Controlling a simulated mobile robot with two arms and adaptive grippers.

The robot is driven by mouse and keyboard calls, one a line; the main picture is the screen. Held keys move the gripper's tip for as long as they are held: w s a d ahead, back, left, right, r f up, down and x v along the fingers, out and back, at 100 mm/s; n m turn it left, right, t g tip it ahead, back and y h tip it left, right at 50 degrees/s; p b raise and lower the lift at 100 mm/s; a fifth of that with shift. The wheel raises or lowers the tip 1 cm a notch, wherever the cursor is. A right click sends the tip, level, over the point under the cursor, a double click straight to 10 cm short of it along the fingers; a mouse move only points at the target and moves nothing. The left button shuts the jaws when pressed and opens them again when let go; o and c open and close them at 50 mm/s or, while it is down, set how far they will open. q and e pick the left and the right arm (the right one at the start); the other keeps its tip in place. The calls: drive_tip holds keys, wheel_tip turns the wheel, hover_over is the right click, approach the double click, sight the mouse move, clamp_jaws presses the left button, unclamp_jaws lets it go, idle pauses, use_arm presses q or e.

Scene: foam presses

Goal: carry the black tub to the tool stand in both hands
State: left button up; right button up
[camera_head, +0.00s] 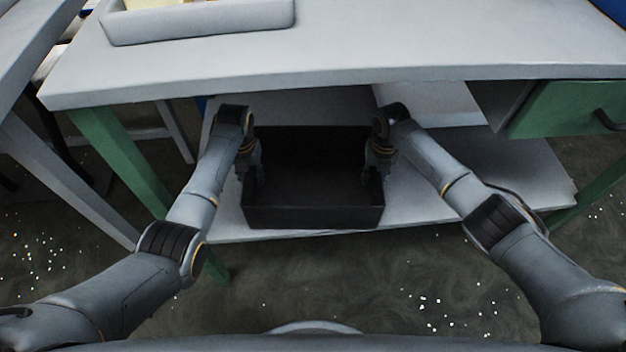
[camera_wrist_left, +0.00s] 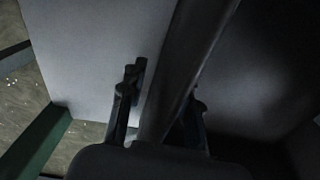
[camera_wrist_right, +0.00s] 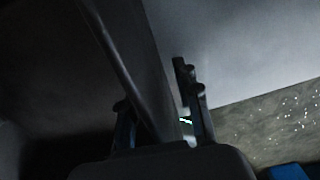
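The black tub (camera_head: 313,216) is an open, empty-looking box on the lower shelf of a workbench, upright. My left gripper (camera_head: 250,170) is at its left wall, and my right gripper (camera_head: 378,168) is at its right wall. In the left wrist view the tub's wall (camera_wrist_left: 188,60) runs between the two fingers (camera_wrist_left: 163,95), with a gap on the outer side. In the right wrist view the wall (camera_wrist_right: 135,70) likewise passes between spread fingers (camera_wrist_right: 155,90). Both grippers look open around the walls. I cannot identify the tool stand.
The bench top (camera_head: 350,45) overhangs the lower shelf (camera_head: 430,205) and bears a grey tray (camera_head: 200,22). A green drawer (camera_head: 570,108) hangs at the right. A green leg (camera_head: 120,160) stands left of my left arm. Speckled dark floor (camera_head: 400,285) lies in front.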

use_arm(q)
drive_tip(key=shift+f, duration=0.1)
use_arm(e)
drive_tip(key=shift+f, duration=0.1)
use_arm(q)
clamp_jaws()
use_arm(e)
clamp_jaws()
use_arm(q)
drive_tip(key=shift+r, duration=0.25)
use_arm(e)
drive_tip(key=shift+r, duration=0.25)
